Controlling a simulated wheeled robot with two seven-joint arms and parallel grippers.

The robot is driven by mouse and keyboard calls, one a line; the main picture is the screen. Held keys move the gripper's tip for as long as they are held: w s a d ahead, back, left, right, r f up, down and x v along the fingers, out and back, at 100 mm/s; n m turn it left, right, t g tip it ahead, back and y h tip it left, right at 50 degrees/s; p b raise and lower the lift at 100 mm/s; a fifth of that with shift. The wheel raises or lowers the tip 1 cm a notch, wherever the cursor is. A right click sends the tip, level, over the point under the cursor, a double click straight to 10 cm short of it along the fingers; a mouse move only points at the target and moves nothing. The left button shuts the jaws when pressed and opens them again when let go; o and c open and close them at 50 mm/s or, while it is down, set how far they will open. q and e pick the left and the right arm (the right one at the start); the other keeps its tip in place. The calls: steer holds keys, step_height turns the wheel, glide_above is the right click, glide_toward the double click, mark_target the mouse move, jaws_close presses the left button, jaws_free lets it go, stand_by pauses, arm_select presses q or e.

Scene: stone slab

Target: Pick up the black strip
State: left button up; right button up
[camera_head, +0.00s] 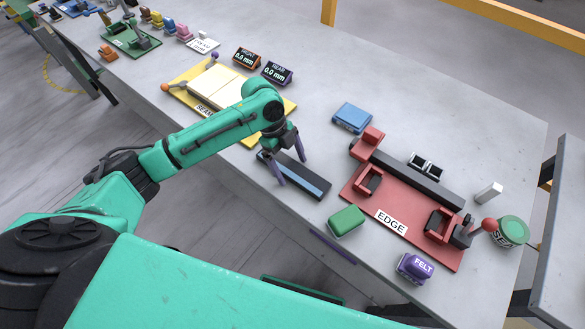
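The black strip (309,183) lies on the grey slab, a long dark bar with a bluish top face, slanting from upper left to lower right. My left gripper (292,170) is over its upper-left half, with its two purple fingers apart on either side of the strip. The fingers look open, and I cannot tell whether either touches the strip. Part of the strip is hidden behind the near finger. My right gripper does not show.
A red fixture labelled EDGE (380,213) stands to the right. A green block (346,221), a blue block (352,117) and a purple FELT block (416,267) lie around it. A yellow tray (185,97) sits behind my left arm. The slab's front edge is close.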

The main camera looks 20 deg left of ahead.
arm_select(q)
steer(key=shift+w, duration=0.1)
jaws_close()
steer(key=shift+r, duration=0.15)
